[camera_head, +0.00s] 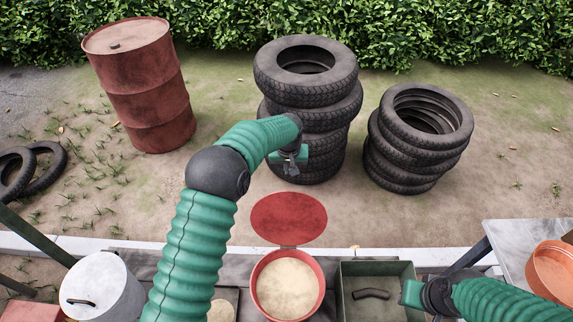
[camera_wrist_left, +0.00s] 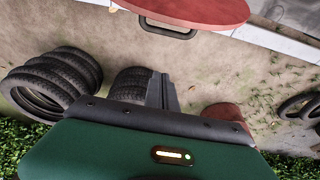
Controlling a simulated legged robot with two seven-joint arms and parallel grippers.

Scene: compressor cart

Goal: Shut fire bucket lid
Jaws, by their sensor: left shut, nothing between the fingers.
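The fire bucket (camera_head: 321,290) is red, round and filled with pale sand. Its red lid (camera_head: 288,218) is open, tipped up and back behind the rim at a hinge. My left gripper (camera_head: 291,170) is shut and empty, beyond the lid and above it in the picture, in front of the tall tyre stack. In the left wrist view, the lid (camera_wrist_left: 205,10) shows at the top with a dark handle (camera_wrist_left: 168,31) on its outer face. The shut fingers (camera_wrist_left: 162,90) are apart from it. My right gripper (camera_head: 408,293) is at the lower right; its fingers are unclear.
A green-grey bin (camera_head: 350,272) with a dark curved piece stands right of the bucket. A white lidded drum (camera_head: 103,285) is at the left and an orange pot (camera_head: 552,272) at the right. Tyre stacks (camera_head: 305,75) and a rusty barrel (camera_head: 145,90) stand behind on bare ground.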

